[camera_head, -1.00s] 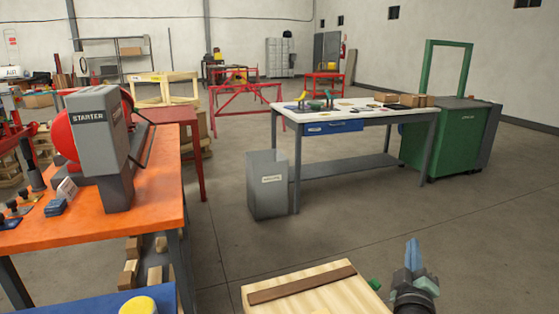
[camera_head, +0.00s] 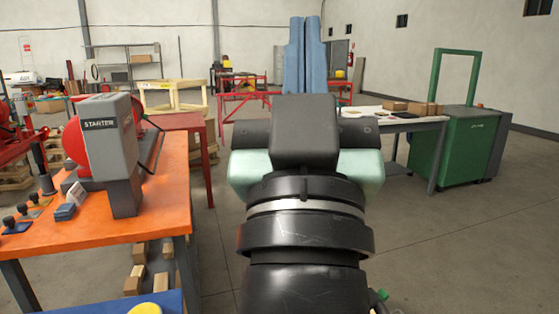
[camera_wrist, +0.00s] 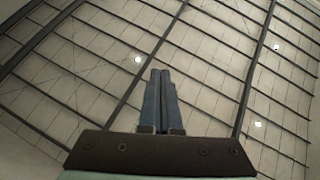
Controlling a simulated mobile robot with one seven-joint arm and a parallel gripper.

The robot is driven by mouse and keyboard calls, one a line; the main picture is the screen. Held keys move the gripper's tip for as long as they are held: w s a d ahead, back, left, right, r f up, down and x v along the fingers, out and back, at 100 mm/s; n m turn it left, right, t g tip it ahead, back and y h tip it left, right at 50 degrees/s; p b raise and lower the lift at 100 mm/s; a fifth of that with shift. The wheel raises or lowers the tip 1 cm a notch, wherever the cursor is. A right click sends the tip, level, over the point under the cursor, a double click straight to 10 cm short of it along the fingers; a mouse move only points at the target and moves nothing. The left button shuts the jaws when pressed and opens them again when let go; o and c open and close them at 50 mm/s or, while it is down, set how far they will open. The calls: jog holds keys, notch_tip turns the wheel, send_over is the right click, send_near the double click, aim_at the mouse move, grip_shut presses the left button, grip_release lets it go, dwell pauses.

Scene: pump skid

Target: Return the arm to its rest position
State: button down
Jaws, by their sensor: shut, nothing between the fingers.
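My gripper (camera_head: 305,55) stands raised in the middle of the head view, close to the camera, with its blue fingers pointing up. The black wrist and pale green gripper body below it block much of the view. In the wrist view my gripper (camera_wrist: 160,85) has its two fingers together with nothing between them. Behind the fingers the wrist view shows only the ceiling and its dark beams.
An orange table (camera_head: 165,205) with a grey starter box (camera_head: 108,140) stands at left. A white-topped workbench (camera_head: 400,122) is partly hidden behind my arm. A green cabinet (camera_head: 458,150) stands at right. The floor at right is clear.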

jog(key=s+a+r+y+p, duration=0.1)
jog(key=s+r+p, duration=0.1)
jog(key=r+p, duration=0.5)
jog(key=s+a+r+p, duration=0.1)
jog(key=s+r+p, duration=0.1)
jog(key=r+p, duration=0.6)
notch_tip(320, 180, up, 2)
jog(key=shift+s+r+t+y, duration=0.15)
jog(key=shift+s+t+y, duration=0.2)
jog(key=shift+t+y, duration=0.05)
jog(key=c, duration=1.6)
grip_release()
